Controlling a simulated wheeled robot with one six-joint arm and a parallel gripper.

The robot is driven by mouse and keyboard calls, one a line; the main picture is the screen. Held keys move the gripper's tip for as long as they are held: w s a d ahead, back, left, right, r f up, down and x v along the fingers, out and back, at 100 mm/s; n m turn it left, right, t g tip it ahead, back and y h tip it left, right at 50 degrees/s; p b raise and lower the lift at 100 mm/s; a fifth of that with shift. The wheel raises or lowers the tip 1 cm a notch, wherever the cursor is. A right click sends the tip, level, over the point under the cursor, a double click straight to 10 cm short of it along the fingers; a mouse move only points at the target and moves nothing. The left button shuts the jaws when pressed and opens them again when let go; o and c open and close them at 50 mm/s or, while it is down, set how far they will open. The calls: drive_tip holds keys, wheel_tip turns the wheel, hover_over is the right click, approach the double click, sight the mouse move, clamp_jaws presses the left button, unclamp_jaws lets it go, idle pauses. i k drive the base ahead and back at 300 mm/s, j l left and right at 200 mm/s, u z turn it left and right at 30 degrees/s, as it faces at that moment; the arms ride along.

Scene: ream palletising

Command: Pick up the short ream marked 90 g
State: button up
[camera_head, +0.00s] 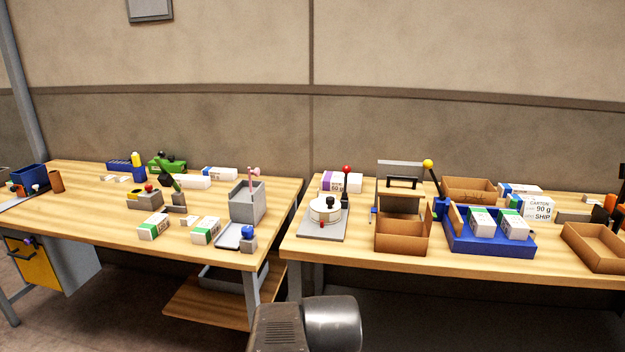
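Two short white reams with green bands, a left one (154,226) and a right one (206,231), lie near the front of the left table. Two similar green-banded reams, a left one (482,222) and a right one (513,226), lie in the blue tray (490,246) on the right table. The print on these reams is too small to read. A white card (538,210) behind the tray reads "CARTON 90 g SHIP". Part of my arm shows at the bottom centre, but my gripper's fingers are not in view.
A purple-banded ream (340,182) and a blue-banded ream (220,173) lie farther back. Open cardboard boxes (402,243) (597,250) flank the blue tray. A grey bin (248,203) stands at the left table's right side. A narrow gap separates the tables.

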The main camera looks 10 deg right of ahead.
sight(482, 224)
drive_tip(key=z, duration=2.25)
